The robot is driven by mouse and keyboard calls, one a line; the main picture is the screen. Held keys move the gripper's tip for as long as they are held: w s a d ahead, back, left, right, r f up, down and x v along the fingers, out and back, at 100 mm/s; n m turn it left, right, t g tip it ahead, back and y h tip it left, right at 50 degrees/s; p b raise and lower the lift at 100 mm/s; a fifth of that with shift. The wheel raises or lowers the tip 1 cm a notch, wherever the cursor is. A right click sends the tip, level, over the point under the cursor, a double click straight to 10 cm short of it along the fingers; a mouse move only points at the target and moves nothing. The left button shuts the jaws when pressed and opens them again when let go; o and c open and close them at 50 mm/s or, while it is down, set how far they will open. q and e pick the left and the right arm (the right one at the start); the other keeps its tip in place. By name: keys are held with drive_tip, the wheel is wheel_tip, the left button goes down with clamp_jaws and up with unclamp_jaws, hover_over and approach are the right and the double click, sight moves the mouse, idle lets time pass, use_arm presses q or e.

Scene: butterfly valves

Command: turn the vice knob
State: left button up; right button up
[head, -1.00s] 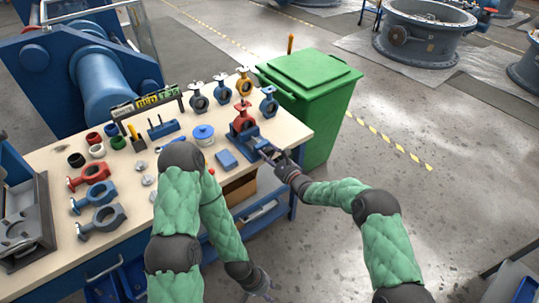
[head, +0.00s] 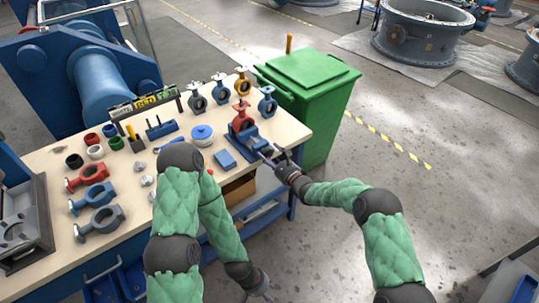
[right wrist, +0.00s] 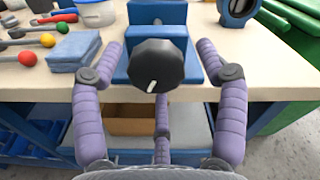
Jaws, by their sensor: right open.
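The blue vice (head: 248,139) stands near the right end of the workbench with a red valve body (head: 242,116) at its far end. Its black round knob (right wrist: 157,66) faces me in the right wrist view, with a white mark low on its face. My right gripper (right wrist: 160,68) is open, with purple fingers to the left and right of the knob and a third finger below; none clearly touches it. In the head view the right gripper (head: 281,160) is at the bench's front edge. My left gripper (head: 263,287) hangs low in front of the bench, small and unclear.
Several valve bodies (head: 103,219) and a tool rack are on the workbench (head: 152,244). A green bin (head: 312,100) stands close on the right.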

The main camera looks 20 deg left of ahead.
drive_tip(key=v, duration=1.1)
drive_tip(key=shift+d, duration=0.15)
drive_tip(key=shift+s, duration=0.1)
drive_tip(key=s+d+f+n+g+h, duration=0.2)
drive_tip(key=s+d+f+n+h, duration=0.25)
drive_tip(key=d+f, duration=0.3)
drive_tip(key=s+d+f+n+g+h, duration=0.1)
drive_tip(key=s+d+f+n+h, duration=0.25)
drive_tip(key=s+d+f, duration=0.4)
drive_tip(key=s+d+f+n+g, duration=0.1)
drive_tip(key=s+f+n+g, duration=0.1)
drive_tip(key=s, duration=0.5)
drive_tip(key=s+d+f+n+g+h, duration=0.1)
drive_tip(key=s+d+f+n+g, duration=0.1)
drive_tip(key=s, duration=0.6)
drive_tip(key=s+d+f+n+g+h+p, duration=0.1)
drive_tip(key=s+d+f+n+g, duration=0.1)
drive_tip(key=s, duration=0.6)
drive_tip(key=n+g, duration=0.1)
drive_tip(key=n, duration=0.1)
drive_tip(key=shift+d+f+n+g, duration=0.25)
drive_tip(key=shift+f+n+g, duration=0.05)
drive_tip(key=shift+f+n, duration=0.1)
